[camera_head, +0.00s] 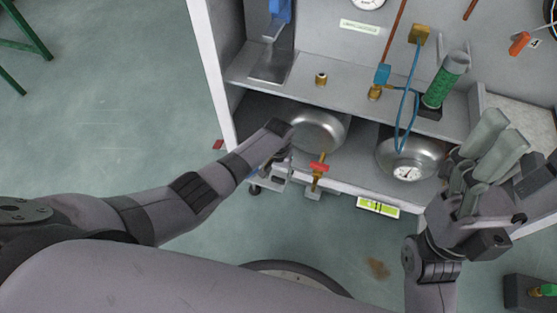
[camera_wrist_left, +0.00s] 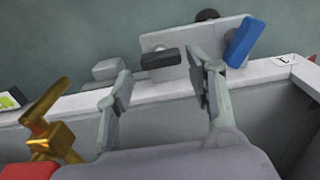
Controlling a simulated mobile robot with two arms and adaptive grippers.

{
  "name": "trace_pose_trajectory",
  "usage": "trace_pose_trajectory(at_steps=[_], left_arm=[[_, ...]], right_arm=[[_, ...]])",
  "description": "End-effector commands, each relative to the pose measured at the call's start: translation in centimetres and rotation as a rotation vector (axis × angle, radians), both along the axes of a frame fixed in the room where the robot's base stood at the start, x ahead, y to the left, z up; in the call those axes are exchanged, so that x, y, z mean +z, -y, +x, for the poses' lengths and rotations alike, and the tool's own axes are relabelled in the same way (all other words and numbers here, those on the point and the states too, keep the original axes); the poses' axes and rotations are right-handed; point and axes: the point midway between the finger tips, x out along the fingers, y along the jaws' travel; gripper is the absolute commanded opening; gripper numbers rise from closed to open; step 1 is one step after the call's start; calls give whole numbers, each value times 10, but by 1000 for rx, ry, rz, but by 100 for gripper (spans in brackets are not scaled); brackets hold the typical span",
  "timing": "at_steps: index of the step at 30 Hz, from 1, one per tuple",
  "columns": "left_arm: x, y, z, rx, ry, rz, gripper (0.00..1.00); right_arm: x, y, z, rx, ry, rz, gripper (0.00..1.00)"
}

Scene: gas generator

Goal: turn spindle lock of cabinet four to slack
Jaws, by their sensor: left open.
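A metal bracket plate (camera_wrist_left: 212,50) on the cabinet's front edge carries a black handle (camera_wrist_left: 160,58) and a blue lever (camera_wrist_left: 244,42) in the left wrist view. I cannot tell for certain which one is the spindle lock. My left gripper (camera_wrist_left: 160,82) is open, its two fingers apart, with the black handle beyond the gap and not held. In the head view my left gripper (camera_head: 284,140) is at the cabinet's lower front edge, partly hidden by its own links. My right gripper (camera_head: 494,150) is at the right, its pale fingers close together; its opening is unclear.
A brass valve with a red handle (camera_head: 318,167) is beside the left gripper. Round steel vessels (camera_head: 318,130) sit in the lower cabinet. A green cylinder (camera_head: 445,80) and blue hose (camera_head: 406,105) are at the shelf. Open floor (camera_head: 120,110) lies to the left.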

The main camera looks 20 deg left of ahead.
Motion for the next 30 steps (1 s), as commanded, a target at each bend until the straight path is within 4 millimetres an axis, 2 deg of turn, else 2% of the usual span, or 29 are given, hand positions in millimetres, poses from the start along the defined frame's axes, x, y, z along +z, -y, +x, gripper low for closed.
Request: trace_pose_trajectory(at_steps=[9, 13, 19, 30], left_arm=[[58, 0, 1, 0, 4, -1, 50], [74, 0, 1, 1, 2, -1, 50], [84, 0, 0, 1, 0, 0, 50], [84, 0, 0, 1, 0, 0, 50]], right_arm=[[0, 0, 0, 0, -1, 0, 62], [0, 0, 0, 0, -1, 0, 62], [0, 0, 0, 0, -1, 0, 62], [0, 0, 0, 1, -1, -1, 62]])
